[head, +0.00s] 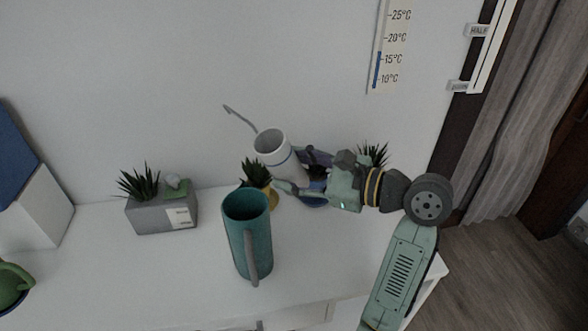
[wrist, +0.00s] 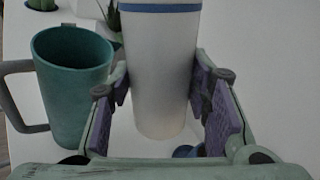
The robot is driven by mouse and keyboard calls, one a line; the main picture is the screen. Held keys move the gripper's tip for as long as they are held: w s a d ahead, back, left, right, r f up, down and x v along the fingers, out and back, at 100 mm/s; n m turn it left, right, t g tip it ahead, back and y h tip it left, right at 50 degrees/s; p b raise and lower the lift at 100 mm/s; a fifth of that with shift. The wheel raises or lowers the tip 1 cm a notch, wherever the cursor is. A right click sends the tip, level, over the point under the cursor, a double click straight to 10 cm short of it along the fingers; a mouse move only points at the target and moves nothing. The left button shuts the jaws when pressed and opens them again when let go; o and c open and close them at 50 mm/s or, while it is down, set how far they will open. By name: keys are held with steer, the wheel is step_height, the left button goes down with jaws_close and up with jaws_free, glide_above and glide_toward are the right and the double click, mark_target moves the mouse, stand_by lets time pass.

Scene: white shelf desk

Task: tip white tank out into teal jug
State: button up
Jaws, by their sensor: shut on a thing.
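The white tank (head: 280,158) is a white cylinder with a blue band near its rim and a thin grey handle or spout sticking out to the upper left. My gripper (head: 294,176) is shut on it, and it is held slightly tilted above the desk. In the wrist view the tank (wrist: 160,75) stands between the purple finger pads of my gripper (wrist: 165,95). The teal jug (head: 248,240) stands upright on the desk, in front and to the left of the tank, with its grey handle facing front. It also shows left of the tank in the wrist view (wrist: 75,95). The jug's inside looks dark.
A grey planter (head: 160,215) with a spiky plant stands at the left back. A small plant in a yellow pot (head: 270,195) stands behind the jug. The desk (head: 180,275) left of the jug is clear.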

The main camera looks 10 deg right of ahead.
mark_target(289, 158)
steer(key=shift+s+a+r, duration=0.15)
steer(key=shift+a+r, duration=0.15)
steer(key=shift+r, duration=0.35)
steer(key=shift+a+r, duration=0.1)
steer(key=shift+r, duration=0.05)
steer(key=shift+s+a+r+n, duration=0.25)
steer(key=shift+r+n, duration=0.05)
steer(key=shift+r, duration=0.25)
steer(key=shift+a+r, duration=0.15)
steer(key=shift+r, duration=0.15)
stand_by(0.4)
steer(key=shift+s+a+r+h, duration=0.2)
steer(key=shift+a+r+h, duration=0.1)
steer(key=shift+r, duration=0.2)
steer(key=shift+w+d+f+n+h, duration=0.1)
steer(key=shift+d+f+n+h, duration=0.1)
steer(key=shift+f+n, duration=0.25)
steer(key=shift+w+d+f+n+h, duration=0.1)
steer(key=shift+d+f+n+h, duration=0.1)
steer(key=shift+f+n, duration=0.25)
steer(key=shift+w+d+f+n+h, duration=0.1)
steer(key=shift+d+f+n+h, duration=0.15)
steer(key=shift+f, duration=0.35)
stand_by(2.2)
steer(key=shift+w+d+f+n+h, duration=0.15)
steer(key=shift+n+h, duration=0.1)
steer(key=shift+n, duration=0.5)
stand_by(1.0)
